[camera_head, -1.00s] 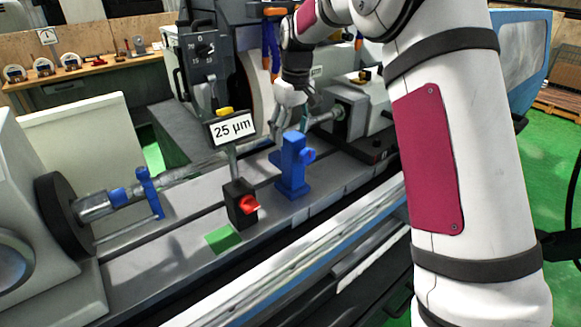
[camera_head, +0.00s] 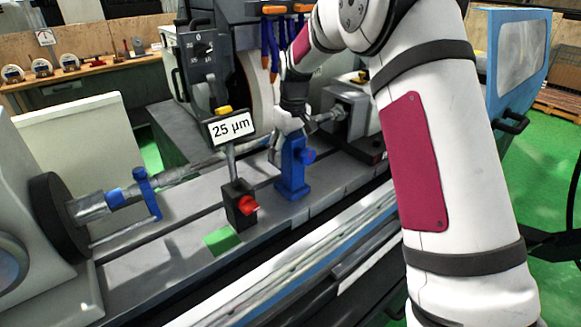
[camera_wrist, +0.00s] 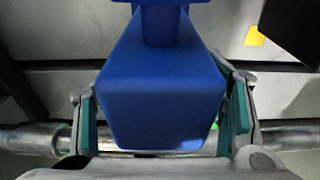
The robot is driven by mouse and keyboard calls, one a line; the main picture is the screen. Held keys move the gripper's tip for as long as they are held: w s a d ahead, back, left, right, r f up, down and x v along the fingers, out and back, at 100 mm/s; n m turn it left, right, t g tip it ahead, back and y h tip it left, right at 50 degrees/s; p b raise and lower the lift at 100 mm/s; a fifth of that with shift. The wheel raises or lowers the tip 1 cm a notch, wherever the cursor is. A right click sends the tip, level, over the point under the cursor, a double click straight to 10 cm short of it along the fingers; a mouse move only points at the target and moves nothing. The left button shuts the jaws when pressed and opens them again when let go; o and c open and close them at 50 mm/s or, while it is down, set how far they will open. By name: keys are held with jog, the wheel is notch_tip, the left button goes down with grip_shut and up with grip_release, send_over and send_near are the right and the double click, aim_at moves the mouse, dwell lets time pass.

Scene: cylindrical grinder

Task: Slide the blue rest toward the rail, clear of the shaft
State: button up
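The blue rest (camera_head: 292,172) stands upright on the machine bed beside the shaft (camera_head: 200,165). My gripper (camera_head: 288,137) is at the top of the rest, reaching down from behind it. In the wrist view the rest (camera_wrist: 162,100) lies between my two fingers with teal pads. The gripper (camera_wrist: 163,112) looks open around it, with a narrow gap at the right pad; contact on the left is unclear. The shaft (camera_wrist: 40,138) runs crosswise behind the rest in that view. The rail (camera_head: 290,275) runs along the front of the bed.
A black gauge stand with a red knob (camera_head: 246,205) and a "25 µm" display (camera_head: 230,127) stands just left of the rest. A blue clamp (camera_head: 147,193) sits at the shaft's left end.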

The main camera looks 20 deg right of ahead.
jog(key=c, duration=1.2)
jog(key=shift+s+d, duration=0.1)
jog(key=shift+s, duration=0.1)
jog(key=shift+s+d+p, duration=0.3)
jog(key=shift+s+p, duration=0.35)
jog(key=shift+s, duration=0.15)
jog(key=shift+s+d, duration=0.15)
jog(key=shift+s, duration=0.1)
jog(key=shift+s+d+p, duration=0.2)
jog(key=shift+s+p, duration=0.4)
jog(key=shift+p, duration=0.05)
